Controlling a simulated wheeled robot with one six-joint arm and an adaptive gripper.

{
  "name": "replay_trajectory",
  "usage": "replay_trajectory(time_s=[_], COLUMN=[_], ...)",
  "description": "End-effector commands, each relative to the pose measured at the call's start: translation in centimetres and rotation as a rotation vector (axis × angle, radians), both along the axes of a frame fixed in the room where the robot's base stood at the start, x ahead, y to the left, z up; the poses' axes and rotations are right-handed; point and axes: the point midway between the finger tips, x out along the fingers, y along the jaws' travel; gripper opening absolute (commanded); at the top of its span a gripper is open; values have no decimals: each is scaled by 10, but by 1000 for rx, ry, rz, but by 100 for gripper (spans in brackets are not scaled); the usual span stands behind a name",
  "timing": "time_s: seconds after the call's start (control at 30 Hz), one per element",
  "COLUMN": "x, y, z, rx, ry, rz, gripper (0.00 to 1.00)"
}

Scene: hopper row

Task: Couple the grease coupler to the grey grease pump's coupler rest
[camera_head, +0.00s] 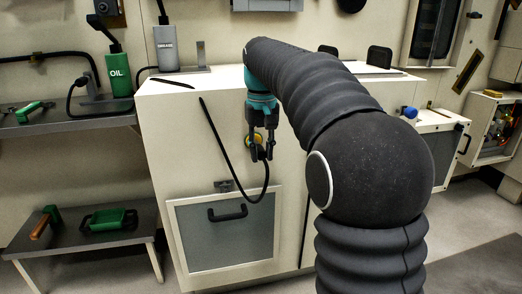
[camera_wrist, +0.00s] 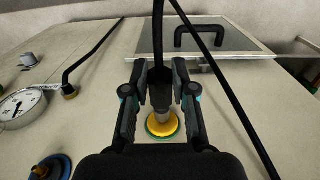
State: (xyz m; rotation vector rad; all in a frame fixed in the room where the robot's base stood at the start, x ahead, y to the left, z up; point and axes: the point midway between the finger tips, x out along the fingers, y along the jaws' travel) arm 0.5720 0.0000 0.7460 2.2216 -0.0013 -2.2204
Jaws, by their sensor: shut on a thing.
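My gripper (camera_head: 262,152) is in front of the pale cabinet's front face. In the wrist view my gripper (camera_wrist: 159,92) is shut on the dark grease coupler (camera_wrist: 161,86), with a black hose running from it. Its metal tip points at a yellow disc with a green rim (camera_wrist: 162,126) on the cabinet face. I cannot tell whether the tip touches it. The yellow part (camera_head: 256,139) shows beside the fingers in the head view. A grey dispenser (camera_head: 165,46), possibly the grease pump, stands on the cabinet top; its label is too small to read. I cannot identify the coupler rest.
The black hose (camera_head: 218,137) loops down over the cabinet front near a hatch with a handle (camera_head: 228,213). A green OIL can (camera_head: 119,74) stands left.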

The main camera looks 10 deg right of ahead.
Motion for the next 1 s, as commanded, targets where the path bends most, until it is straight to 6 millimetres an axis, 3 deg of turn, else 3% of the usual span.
replay_trajectory(time_s=[1.0], x=[-26], y=[0], z=[0], rx=[0], ry=[1], rz=[0], gripper=[0])
